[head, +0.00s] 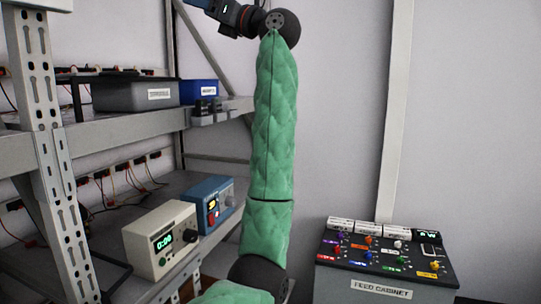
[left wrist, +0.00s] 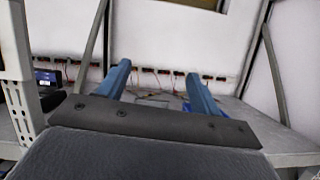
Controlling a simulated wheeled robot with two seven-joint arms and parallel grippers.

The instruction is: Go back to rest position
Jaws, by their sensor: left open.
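My left arm, in a green quilted sleeve, rises through the middle of the head view. Its gripper is raised at the top edge there, pointing left and mostly cut off by the frame. In the left wrist view my left gripper (left wrist: 160,84) shows two blue fingers spread apart with nothing between them. It faces a shelf and the grey wall. My right gripper is in neither view.
A metal rack (head: 120,126) stands at left, bearing a grey bin (head: 125,96), a blue bin (head: 197,87), a cream meter (head: 160,240) and a blue instrument (head: 208,205). A feed cabinet (head: 380,291) with coloured knobs stands at lower right. Bare wall lies above it.

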